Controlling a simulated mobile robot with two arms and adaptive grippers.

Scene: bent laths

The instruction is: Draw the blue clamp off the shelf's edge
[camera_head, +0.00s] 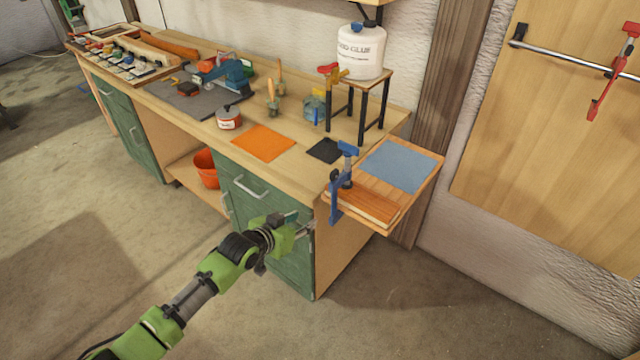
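The blue clamp (336,196) stands upright at the left front edge of the wooden side shelf (393,222). Its screw and blue handle rise above the shelf, and its frame reaches down over the edge. Reddish-brown laths (372,204) lie on the shelf beside the clamp, under or against its jaw; I cannot tell which. My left gripper (303,232) is in front of the green cabinet door, left of the clamp and a little lower, apart from it. Its fingers are small and seen from behind, so their opening is unclear. My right gripper is out of view.
A blue mat (399,166) covers the shelf's back part. On the bench are a black mat (325,151), an orange mat (262,143), and a small stand (374,84) bearing a white glue container (361,50). The cabinet's handle (250,188) juts out. Floor in front is clear.

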